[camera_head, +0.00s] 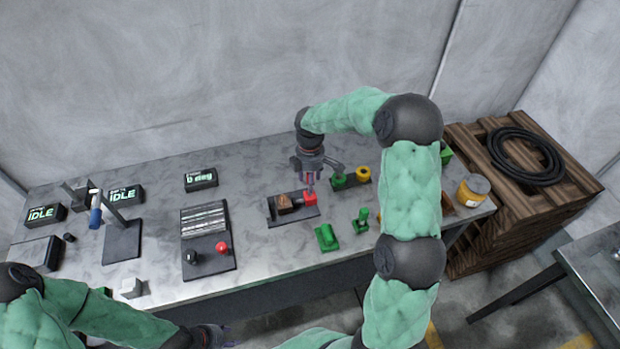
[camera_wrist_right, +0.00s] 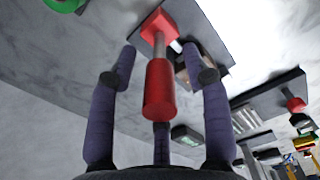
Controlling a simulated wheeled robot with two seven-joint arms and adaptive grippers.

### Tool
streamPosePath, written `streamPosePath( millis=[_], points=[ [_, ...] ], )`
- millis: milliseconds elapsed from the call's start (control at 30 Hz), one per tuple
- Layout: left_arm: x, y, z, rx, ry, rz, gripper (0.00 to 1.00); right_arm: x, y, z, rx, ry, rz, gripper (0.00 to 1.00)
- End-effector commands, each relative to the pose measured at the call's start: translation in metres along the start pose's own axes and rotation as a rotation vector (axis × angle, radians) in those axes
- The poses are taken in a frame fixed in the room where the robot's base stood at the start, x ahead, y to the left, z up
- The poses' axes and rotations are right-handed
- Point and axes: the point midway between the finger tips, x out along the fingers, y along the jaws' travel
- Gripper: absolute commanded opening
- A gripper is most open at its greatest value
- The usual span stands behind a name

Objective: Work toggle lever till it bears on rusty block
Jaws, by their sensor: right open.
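The toggle lever's red handle (camera_wrist_right: 160,90) rises from a red base (camera_wrist_right: 159,27) by a thin metal stem. The red base also shows in the head view (camera_head: 310,199), on the right part of a dark plate (camera_head: 276,220). The brown rusty block (camera_head: 284,203) sits left of it on the same plate; in the wrist view it is mostly hidden behind a finger. My right gripper (camera_head: 308,182) is over the lever, open, its purple fingers spread around the handle; I cannot tell whether any touches. My left gripper (camera_head: 228,335) is at the bottom edge, away from the lever, its opening unclear.
Green fixtures (camera_head: 327,237) stand right of the plate. A panel with black and red knobs (camera_head: 208,262) lies to the left, with small displays (camera_head: 201,179) behind and beyond it. A yellow jar (camera_head: 473,190) stands at the right table end.

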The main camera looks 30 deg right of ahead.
Motion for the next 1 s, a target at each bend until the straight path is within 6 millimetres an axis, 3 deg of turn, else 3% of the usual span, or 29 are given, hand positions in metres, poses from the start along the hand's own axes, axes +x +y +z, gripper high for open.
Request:
streamPosePath(
  millis=[133, 300, 667, 1000],
  points=[
    [0.0, 0.0, 0.0, 0.0, 0.0, 0.0, 0.4, 0.0, 0.0, 0.0, 0.0, 0.0, 0.0, 0.49],
    [0.0, 0.0, 0.0, 0.0, 0.0, 0.0, 0.4, 0.0, 0.0, 0.0, 0.0, 0.0, 0.0, 0.01],
    [-0.003, 0.001, 0.0, 0.0, 0.0, 0.0, 0.4, -0.001, 0.001, 0.002, 0.0, 0.019, -0.003, 0.0],
    [-0.015, 0.005, 0.001, 0.0, 0.0, 0.0, 0.4, 0.0, 0.005, 0.02, 0.008, 0.198, -0.037, 0.0]
  ],
)
